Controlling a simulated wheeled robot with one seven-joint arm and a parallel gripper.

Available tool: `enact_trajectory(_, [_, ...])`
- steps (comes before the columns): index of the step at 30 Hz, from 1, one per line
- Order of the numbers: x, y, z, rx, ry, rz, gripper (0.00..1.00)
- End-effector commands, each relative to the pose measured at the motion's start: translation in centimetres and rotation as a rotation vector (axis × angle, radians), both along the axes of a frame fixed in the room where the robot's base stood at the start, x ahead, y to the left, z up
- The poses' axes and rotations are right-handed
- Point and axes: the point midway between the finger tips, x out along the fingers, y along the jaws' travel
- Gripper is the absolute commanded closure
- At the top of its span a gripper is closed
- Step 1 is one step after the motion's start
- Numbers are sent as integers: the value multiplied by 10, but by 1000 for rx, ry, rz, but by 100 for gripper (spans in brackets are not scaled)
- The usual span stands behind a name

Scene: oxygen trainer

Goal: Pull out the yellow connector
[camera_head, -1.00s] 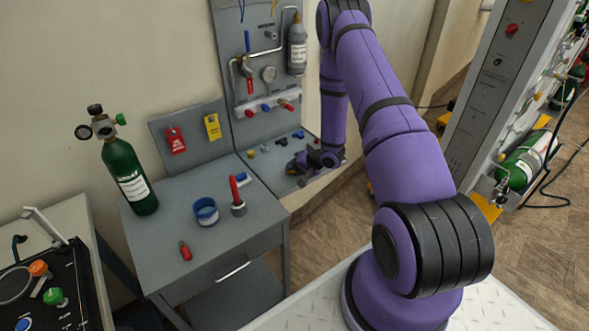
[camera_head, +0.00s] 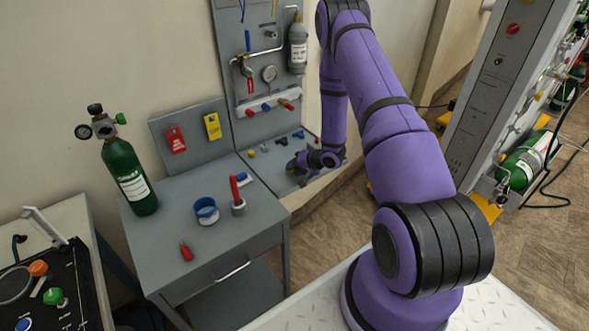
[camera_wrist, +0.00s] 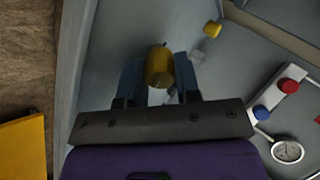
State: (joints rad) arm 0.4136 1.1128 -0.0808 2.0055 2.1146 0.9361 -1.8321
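A yellow connector (camera_wrist: 159,66), a short cylinder with a small dark tip, sits between the two fingers of my gripper (camera_wrist: 160,75) in the wrist view. The fingers lie close along both its sides and look closed on it. Whether it is still seated in anything is hidden. In the head view my gripper (camera_head: 297,166) is low over the grey lower panel at the right end of the bench. The held connector cannot be made out there. A second yellow piece (camera_wrist: 212,29) is apart from the gripper, beside a grey fitting (camera_wrist: 197,54).
The upright board (camera_head: 262,60) with gauge and pipe rises behind. The grey bench (camera_head: 165,215) holds a green cylinder (camera_head: 130,175), a blue cup (camera_head: 206,212) and red tools.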

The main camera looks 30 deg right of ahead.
Motion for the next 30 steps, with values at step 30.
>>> enact_trajectory(30, [-74,-41,68,-1,-3,-5,41])
